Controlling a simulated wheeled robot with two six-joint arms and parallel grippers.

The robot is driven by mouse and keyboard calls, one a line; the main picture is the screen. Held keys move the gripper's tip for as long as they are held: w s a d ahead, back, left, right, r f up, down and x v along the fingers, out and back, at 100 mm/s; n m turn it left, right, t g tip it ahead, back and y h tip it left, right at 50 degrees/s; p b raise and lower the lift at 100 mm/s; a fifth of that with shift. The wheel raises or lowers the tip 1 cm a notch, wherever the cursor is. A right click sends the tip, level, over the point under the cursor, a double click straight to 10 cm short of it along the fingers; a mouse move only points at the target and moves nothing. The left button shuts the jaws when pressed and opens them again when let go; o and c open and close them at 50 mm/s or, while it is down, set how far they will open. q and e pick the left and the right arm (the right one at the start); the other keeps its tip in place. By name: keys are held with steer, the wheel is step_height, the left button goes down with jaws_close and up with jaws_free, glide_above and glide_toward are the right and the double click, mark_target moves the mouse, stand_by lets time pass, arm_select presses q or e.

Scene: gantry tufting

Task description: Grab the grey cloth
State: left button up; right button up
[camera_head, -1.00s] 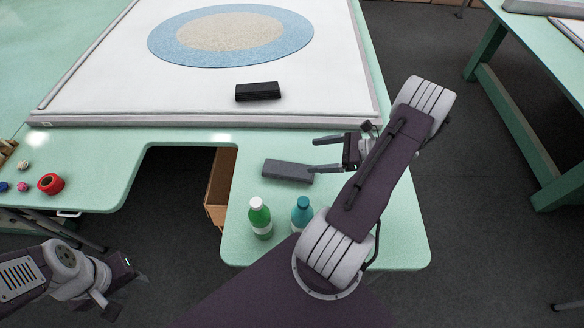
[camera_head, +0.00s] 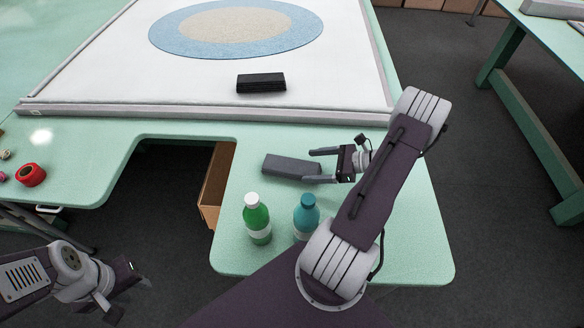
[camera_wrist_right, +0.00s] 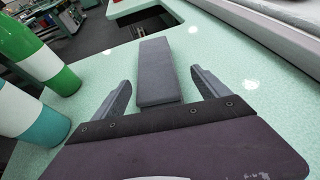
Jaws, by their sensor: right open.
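The grey cloth (camera_head: 285,166) looks like a folded, flat oblong pad lying on the green table, behind the two bottles. My right gripper (camera_head: 312,166) is open and empty, with its fingers pointing left at the right end of the cloth. In the right wrist view, the near end of the cloth (camera_wrist_right: 157,75) lies between the two spread fingers (camera_wrist_right: 159,83), with a gap on each side. My left gripper (camera_head: 124,290) is low at the left, away from the cloth, and its jaw opening is unclear.
A green bottle (camera_head: 257,217) and a teal bottle (camera_head: 306,213) stand in front of the cloth. A black block (camera_head: 261,83) lies on the white framed panel (camera_head: 180,95) behind. A red roll (camera_head: 31,175) is at the left. The table right of my right arm is clear.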

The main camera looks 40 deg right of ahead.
mark_target(304, 167)
steer(key=x, duration=0.4)
steer(key=shift+w+a, duration=0.1)
steer(key=shift+a, duration=0.2)
steer(key=shift+w+a+f, duration=0.15)
steer(key=shift+w+f, duration=0.05)
steer(key=shift+w, duration=0.1)
steer(key=c, duration=1.6)
steer(key=shift+o, duration=0.2)
step_height(304, 167, up, 4)
steer(key=shift+r+p, duration=0.25)
steer(key=shift+p, duration=0.15)
steer(key=s+d+r, duration=0.5)
steer(key=s+r, duration=0.1)
steer(key=s, duration=0.4)
steer(key=shift+s+d+r, duration=0.25)
steer(key=shift+d+r, duration=0.05)
